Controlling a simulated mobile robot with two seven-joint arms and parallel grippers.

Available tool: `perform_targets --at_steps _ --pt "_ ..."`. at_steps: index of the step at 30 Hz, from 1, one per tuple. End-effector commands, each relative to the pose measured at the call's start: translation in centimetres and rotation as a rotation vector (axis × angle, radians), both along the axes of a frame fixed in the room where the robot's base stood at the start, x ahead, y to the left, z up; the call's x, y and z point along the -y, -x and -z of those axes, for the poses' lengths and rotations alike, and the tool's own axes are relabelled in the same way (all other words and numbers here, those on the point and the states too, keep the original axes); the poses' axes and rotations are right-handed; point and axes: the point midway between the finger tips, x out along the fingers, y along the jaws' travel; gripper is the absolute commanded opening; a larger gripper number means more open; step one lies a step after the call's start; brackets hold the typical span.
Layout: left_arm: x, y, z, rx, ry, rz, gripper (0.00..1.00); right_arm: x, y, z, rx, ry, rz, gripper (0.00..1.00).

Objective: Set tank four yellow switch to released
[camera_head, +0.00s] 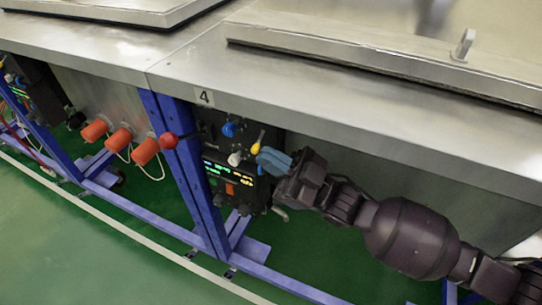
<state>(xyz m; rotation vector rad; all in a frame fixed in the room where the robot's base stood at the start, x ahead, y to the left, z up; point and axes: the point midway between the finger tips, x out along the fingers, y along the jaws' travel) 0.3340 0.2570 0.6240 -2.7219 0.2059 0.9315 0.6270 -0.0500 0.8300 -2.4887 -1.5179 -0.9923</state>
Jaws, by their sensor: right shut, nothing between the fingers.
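The yellow switch (256,147) of tank four is a small lever on the dark control panel (210,128) under the steel top, below the plate marked 4 (204,96). Its yellow knob sits low, with a thin yellow stem rising up to the right. My right gripper (265,158) comes in from the right. Its blue fingers are shut and empty, with their tips right beside the yellow knob; I cannot tell whether they touch it. My left gripper is not in view.
A blue knob (229,129), a white knob (235,159) and a red ball (168,141) are close by on or near the panel. A lit display (228,172) is below. A blue frame post (183,185) stands left. Orange connectors (120,138) hang further left.

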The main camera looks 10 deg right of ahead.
Motion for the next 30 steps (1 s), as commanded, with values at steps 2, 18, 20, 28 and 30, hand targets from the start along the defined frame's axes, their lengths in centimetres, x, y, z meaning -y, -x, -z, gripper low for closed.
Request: perform_targets --at_steps 2,18,20,28,30 --pt "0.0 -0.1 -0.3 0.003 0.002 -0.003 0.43 0.0 0.1 -0.4 -0.015 -0.012 0.000 0.00" --pt "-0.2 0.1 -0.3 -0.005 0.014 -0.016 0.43 -0.2 0.3 -0.6 -0.086 -0.057 -0.001 0.00" --pt "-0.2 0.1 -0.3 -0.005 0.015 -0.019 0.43 -0.2 0.3 -0.6 -0.098 -0.065 -0.001 0.00" --pt "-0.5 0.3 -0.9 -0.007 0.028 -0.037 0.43 -0.4 0.6 -1.4 -0.195 -0.130 0.000 0.00" --pt "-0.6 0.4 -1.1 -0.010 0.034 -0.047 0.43 -0.5 0.7 -1.8 -0.236 -0.158 0.000 0.00"
